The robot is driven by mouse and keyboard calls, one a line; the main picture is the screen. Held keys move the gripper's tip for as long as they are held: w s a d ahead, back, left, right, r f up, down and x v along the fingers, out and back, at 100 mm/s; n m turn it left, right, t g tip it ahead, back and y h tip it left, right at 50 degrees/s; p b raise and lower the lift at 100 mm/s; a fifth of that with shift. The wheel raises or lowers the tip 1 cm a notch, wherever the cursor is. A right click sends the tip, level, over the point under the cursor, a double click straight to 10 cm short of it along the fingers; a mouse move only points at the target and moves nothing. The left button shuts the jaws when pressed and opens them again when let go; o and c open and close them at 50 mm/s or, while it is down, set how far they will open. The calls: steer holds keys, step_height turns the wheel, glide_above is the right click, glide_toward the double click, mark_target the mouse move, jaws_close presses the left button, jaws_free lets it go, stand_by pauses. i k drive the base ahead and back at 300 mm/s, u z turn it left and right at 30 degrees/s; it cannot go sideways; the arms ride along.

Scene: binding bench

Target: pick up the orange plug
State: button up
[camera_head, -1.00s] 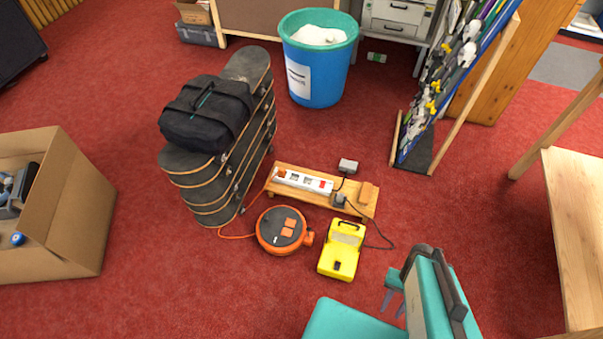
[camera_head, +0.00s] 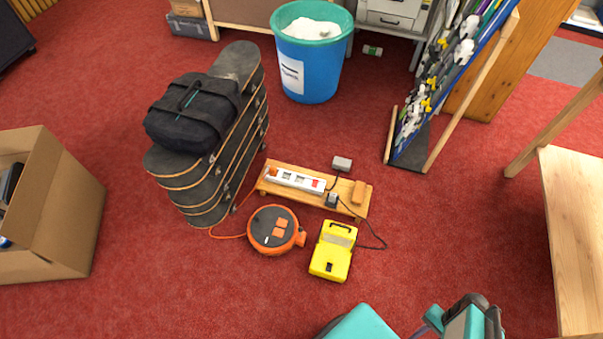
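The orange plug (camera_head: 273,171) is small and sits at the left end of a white power strip (camera_head: 300,181). The strip lies on a low wooden board (camera_head: 347,208) on the red carpet. An orange cable runs from near that end, beside the skateboards, to an orange and black cable reel (camera_head: 272,230). My gripper (camera_head: 430,320) shows only in part at the bottom edge, below and right of the plug and well apart from it. Its fingers are mostly hidden or cut off, so I cannot tell whether it is open.
A stack of skateboards (camera_head: 238,62) with a black bag (camera_head: 190,115) on top stands close left of the plug. A yellow case (camera_head: 333,251), a grey plug (camera_head: 342,164) and a blue bin (camera_head: 309,75) are nearby. A cardboard box (camera_head: 60,215) stands left, a wooden table (camera_head: 575,235) right.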

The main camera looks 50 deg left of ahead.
mark_target(273, 172)
steer(key=u, duration=0.65)
steer(key=k, duration=0.1)
steer(key=z, duration=1.75)
steer(key=k, duration=1.85)
steer(key=u, duration=1.1)
